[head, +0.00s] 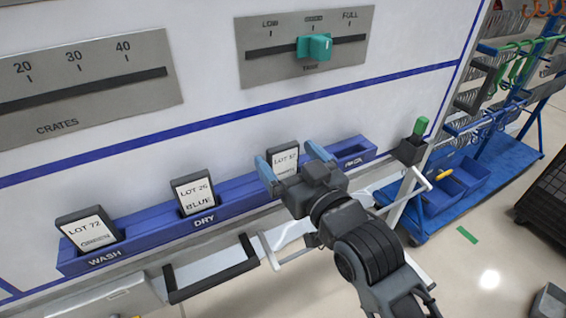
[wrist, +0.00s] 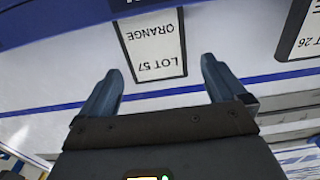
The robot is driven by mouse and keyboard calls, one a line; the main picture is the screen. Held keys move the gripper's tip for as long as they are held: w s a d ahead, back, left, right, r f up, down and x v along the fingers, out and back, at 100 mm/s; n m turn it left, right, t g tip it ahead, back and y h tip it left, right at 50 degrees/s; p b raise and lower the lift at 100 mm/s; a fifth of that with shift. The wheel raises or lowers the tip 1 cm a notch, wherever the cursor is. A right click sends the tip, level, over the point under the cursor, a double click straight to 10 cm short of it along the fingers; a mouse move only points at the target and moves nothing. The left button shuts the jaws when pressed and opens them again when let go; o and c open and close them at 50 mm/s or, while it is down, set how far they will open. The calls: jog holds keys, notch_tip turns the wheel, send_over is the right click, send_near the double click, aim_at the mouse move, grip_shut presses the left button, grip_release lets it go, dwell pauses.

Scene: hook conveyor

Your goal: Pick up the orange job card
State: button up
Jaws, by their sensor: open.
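The orange job card (head: 286,162) is a white card in a dark frame reading "LOT 57", partly hidden by my gripper in the head view. In the wrist view the card (wrist: 155,48) appears upside down and reads "LOT 57 ORANGE". It stands upright in the blue rack (head: 235,205), in the section right of "DRY". My gripper (head: 289,160) is open with blue fingers, one on each side of the card in the picture. In the wrist view the fingertips (wrist: 162,68) flank the card's top end, with gaps on both sides. Contact is not visible.
Cards "LOT 72 GREEN" (head: 90,231) and "LOT 26 BLUE" (head: 194,193) stand in the same rack to the left. The rack's right end holds no card. A black handle (head: 212,280) juts out below. A dark holder (head: 411,151) with a green-topped item is at right.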

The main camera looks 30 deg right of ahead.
jog(key=shift+w, duration=1.45)
jog(key=c, duration=1.1)
